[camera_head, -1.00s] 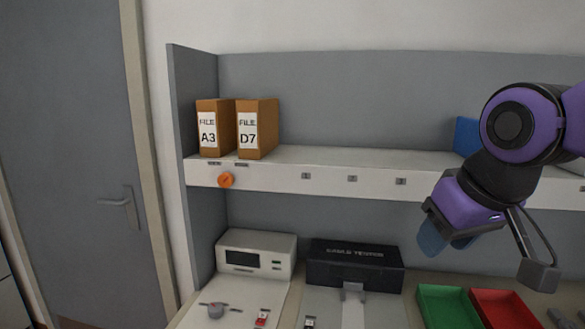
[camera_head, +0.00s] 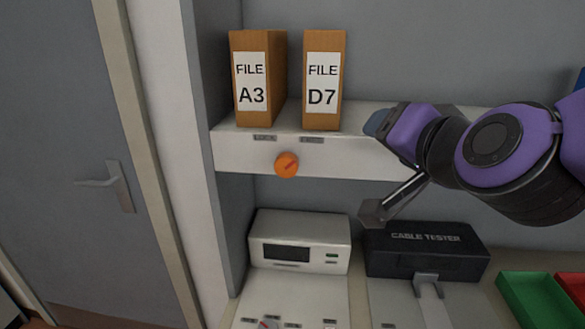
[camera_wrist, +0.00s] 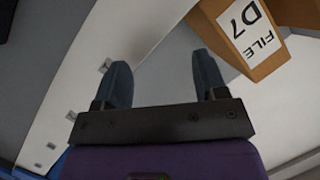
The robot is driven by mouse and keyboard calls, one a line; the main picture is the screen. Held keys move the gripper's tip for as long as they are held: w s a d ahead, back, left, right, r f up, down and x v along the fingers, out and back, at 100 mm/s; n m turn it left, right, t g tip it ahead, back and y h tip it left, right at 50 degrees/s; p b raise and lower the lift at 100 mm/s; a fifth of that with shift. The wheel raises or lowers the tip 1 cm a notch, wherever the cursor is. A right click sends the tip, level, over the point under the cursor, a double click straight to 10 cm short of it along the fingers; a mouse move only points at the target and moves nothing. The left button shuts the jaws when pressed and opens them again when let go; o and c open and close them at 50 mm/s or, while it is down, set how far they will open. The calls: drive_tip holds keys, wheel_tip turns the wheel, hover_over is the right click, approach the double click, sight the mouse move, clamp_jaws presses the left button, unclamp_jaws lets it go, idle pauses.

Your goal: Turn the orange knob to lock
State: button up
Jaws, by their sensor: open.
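The orange knob (camera_head: 286,164) is on the front face of the white shelf, below the two file boxes. A mark on it slants up to the right. Two small labels sit above it; the left one (camera_head: 264,138) seems to read LOCK, and the right one (camera_head: 312,139) is too small to read surely. My gripper (camera_head: 372,124) is to the right of the knob, near the shelf front and apart from the knob. In the wrist view my gripper (camera_wrist: 162,78) has its two blue fingers spread wide with nothing between them. The knob does not show there.
File boxes A3 (camera_head: 252,95) and D7 (camera_head: 322,90) stand on the shelf (camera_head: 232,150) above the knob. A white device (camera_head: 300,242) and a black cable tester (camera_head: 428,250) stand below. A green tray (camera_head: 535,300) is at the lower right. The space before the knob is clear.

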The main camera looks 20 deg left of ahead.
sight(287, 168)
drive_tip(key=s+a+f+m+t+h, duration=0.2)
drive_tip(key=s+a+f+m+t, duration=0.3)
drive_tip(key=s+a, duration=0.7)
drive_tip(key=shift+n, duration=0.3)
drive_tip(key=x, duration=0.6)
drive_tip(key=f+x, duration=0.1)
drive_tip(key=x, duration=0.2)
drive_tip(key=shift+w+d+f, duration=0.1)
drive_tip(key=shift+d, duration=0.05)
drive_tip(key=c, duration=0.9)
